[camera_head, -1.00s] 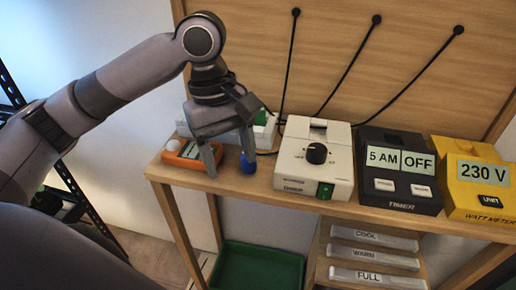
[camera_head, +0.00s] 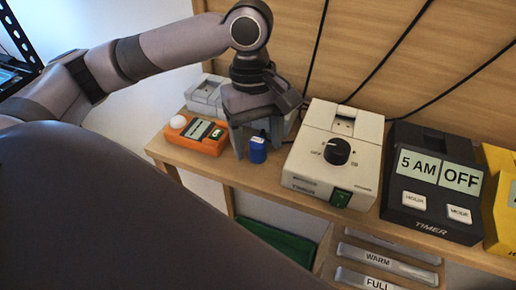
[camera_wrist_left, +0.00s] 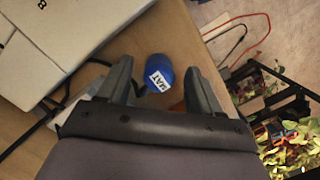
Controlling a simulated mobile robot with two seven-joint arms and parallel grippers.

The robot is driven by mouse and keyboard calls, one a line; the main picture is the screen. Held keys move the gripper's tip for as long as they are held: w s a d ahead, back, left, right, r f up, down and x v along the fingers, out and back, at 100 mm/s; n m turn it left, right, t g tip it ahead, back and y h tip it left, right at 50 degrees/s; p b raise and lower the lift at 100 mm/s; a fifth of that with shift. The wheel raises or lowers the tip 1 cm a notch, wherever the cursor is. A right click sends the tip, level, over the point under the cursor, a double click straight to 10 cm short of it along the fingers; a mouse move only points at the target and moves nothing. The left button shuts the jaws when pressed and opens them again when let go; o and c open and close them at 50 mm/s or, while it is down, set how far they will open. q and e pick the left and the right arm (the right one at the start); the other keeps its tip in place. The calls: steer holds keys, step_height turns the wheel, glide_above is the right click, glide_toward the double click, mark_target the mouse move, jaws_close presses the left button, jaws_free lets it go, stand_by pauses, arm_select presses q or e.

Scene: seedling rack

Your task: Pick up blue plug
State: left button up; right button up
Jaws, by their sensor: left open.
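The blue plug (camera_head: 257,150) stands on the wooden shelf between an orange device and a white dimmer box. In the left wrist view the plug (camera_wrist_left: 159,74) carries a white label reading MAT and sits between and just beyond the fingertips. My left gripper (camera_head: 257,148) points down over the plug with its fingers apart, one on each side of it. In the left wrist view the open fingers (camera_wrist_left: 160,80) show with the plug between their lines, not clamped. The right gripper is not in view.
The orange device (camera_head: 196,135) with a white knob stands left of the gripper. A green tray (camera_head: 285,240) is below. Black cables hang behind.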

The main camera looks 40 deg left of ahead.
arm_select(q)
steer(key=shift+f, duration=0.25)
steer(key=c, duration=1.2)
steer(key=shift+o, duration=0.2)
steer(key=shift+r, duration=0.1)
